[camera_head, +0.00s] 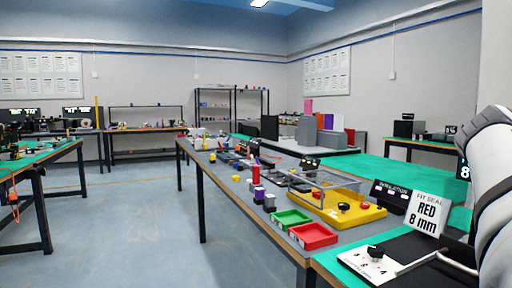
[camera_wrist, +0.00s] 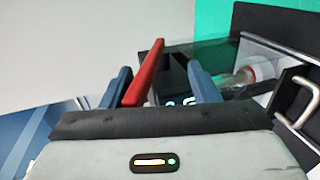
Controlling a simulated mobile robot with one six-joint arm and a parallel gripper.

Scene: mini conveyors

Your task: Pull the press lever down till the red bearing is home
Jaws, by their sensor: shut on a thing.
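In the wrist view my gripper (camera_wrist: 160,75) has blue fingers, with a long red bar (camera_wrist: 145,72) between them. I take this bar to be the press lever; it slants up and to the right, against the left finger. Behind the fingers is a dark unit with a clear panel (camera_wrist: 215,55) and lit digits. A pale cylinder with a reddish band (camera_wrist: 242,75) lies beyond the right finger; I cannot tell whether it is the red bearing. The head view shows only my arm at the right edge, not my gripper or the lever.
In the head view a sign reading "FIT SEAL RED 8 mm" (camera_head: 427,214) stands on the near bench. A white plate with a black knob (camera_head: 370,264) lies before it. Green (camera_head: 292,219) and red trays (camera_head: 313,236) sit left. A metal handle (camera_wrist: 298,92) is close right of my gripper.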

